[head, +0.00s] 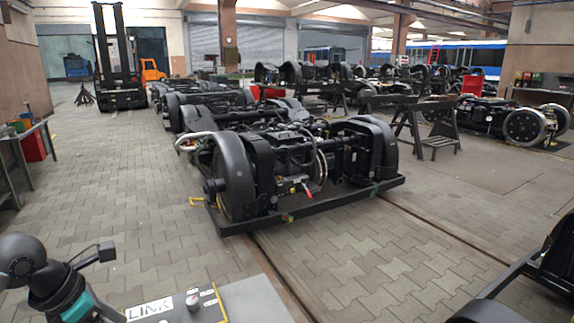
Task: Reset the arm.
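Part of a dark arm with a round black joint and a teal band shows at the bottom left of the head view; it looks like my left arm. A small black block on a thin stem sticks out beside it. No gripper fingers can be made out on it. Nothing is seen held.
A black bogie (285,165) stands on floor rails in the middle, others behind it. A trestle (437,133) and another bogie (495,118) are at right. A workbench (22,140) is at left, a forklift (118,75) behind. Paved floor (130,190) at left is clear.

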